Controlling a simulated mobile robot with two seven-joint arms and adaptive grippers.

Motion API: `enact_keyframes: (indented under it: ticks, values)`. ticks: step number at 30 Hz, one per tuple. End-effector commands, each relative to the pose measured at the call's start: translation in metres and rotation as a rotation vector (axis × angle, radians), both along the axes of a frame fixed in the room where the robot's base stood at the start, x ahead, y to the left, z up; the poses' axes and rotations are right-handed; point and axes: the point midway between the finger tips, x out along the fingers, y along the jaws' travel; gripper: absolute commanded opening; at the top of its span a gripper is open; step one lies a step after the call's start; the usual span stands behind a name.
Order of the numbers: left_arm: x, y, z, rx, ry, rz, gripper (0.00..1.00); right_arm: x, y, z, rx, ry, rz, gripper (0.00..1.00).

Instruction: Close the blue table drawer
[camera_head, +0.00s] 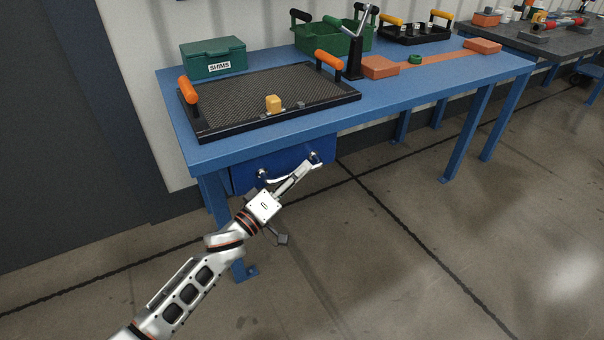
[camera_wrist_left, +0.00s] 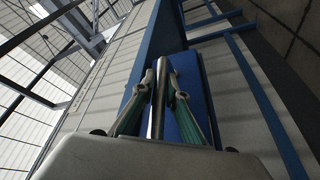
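The blue table drawer (camera_head: 240,178) hangs under the near left end of the blue table; how far it stands out is hard to tell. Its silver bar handle shows in the left wrist view (camera_wrist_left: 157,110), with the drawer's blue front (camera_wrist_left: 196,88) behind it. My left gripper (camera_head: 298,172) is at the handle in the head view. In the left wrist view its two fingers (camera_wrist_left: 165,82) lie on either side of the bar and close in on it. The gripper and handle cover part of the drawer front. My right gripper is in neither view.
The blue table (camera_head: 430,92) carries a black tray (camera_head: 240,90) with orange handles, a green SHIMS box (camera_head: 213,58), a green crate (camera_head: 332,40) and a lever stand (camera_head: 355,60). A table leg (camera_head: 217,203) stands beside the drawer. The floor in front is clear.

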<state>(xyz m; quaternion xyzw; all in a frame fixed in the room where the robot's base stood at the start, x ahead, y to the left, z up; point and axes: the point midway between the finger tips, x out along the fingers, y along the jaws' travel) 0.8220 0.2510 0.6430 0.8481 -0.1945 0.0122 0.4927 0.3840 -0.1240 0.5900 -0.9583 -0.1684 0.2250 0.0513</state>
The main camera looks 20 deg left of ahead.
Motion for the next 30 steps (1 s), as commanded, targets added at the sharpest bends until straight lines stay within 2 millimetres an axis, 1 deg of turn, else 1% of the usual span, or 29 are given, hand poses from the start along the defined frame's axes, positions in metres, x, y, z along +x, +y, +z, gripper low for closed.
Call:
enact_keyframes:
  ticks: [2,11,14,17,27,30]
  values:
    - [0.0,0.0,-0.001,0.0,0.002,-0.001,0.29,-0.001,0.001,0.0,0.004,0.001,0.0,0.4]
    - [-0.001,-0.001,-0.001,-0.001,0.001,-0.001,0.29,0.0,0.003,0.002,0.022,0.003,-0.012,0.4]
    - [-0.005,0.001,-0.002,0.0,0.002,-0.001,0.29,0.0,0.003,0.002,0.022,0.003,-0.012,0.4]
    - [-0.015,0.005,-0.005,0.001,0.003,0.0,0.29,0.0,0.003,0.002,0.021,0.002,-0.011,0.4]
    - [-0.077,0.026,-0.02,0.002,0.004,-0.001,0.29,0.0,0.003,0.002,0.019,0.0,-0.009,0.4]
    - [-0.092,0.031,-0.022,0.001,0.003,0.0,0.29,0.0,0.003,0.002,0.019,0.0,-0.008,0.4]
